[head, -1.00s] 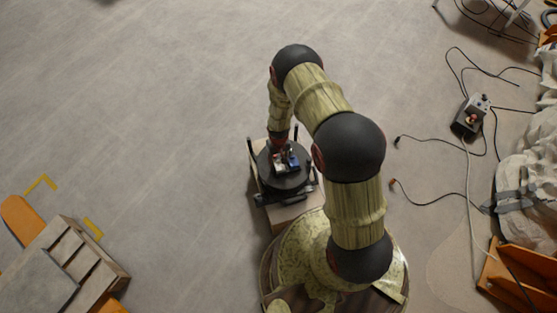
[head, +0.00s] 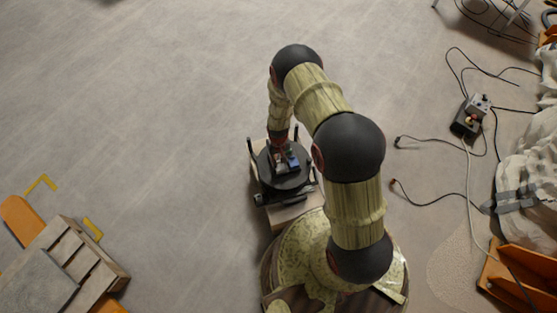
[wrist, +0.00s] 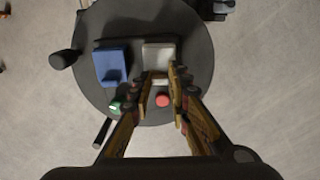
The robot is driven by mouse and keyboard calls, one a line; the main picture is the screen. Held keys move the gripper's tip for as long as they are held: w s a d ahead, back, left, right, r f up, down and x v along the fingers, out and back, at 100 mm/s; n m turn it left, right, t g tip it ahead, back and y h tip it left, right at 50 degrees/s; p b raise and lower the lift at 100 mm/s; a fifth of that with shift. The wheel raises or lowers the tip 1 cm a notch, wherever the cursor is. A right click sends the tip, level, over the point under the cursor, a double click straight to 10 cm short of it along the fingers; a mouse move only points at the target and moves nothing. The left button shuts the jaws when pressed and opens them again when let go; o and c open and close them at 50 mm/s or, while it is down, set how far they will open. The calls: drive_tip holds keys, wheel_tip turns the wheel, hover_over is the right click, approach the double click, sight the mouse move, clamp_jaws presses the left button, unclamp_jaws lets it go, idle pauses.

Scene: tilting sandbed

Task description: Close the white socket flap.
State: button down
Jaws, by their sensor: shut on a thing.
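The white socket (wrist: 158,52) sits on a round dark platform (wrist: 200,50) in the wrist view, right of a blue block (wrist: 110,65). Its pale top faces the camera; I cannot tell how far its flap is open. My gripper (wrist: 161,78) reaches up from below, its fingertips at the near edge of the white socket. The fingers are a little apart, with the white part between them, and are shut on it. In the head view my gripper (head: 279,156) is over the platform, and the white part is mostly hidden.
A red button (wrist: 162,100) and a green button (wrist: 115,106) stand on the platform's near side. Dark posts (wrist: 63,59) stand around its rim. A pallet (head: 105,272) lies at lower left; cables and a control box (head: 470,115) lie at right.

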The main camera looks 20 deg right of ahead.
drive_tip(key=shift+w+f, duration=0.1)
drive_tip(key=c, duration=1.7)
unclamp_jaws()
drive_tip(key=r, duration=1.2)
drive_tip(key=shift+w, duration=0.2)
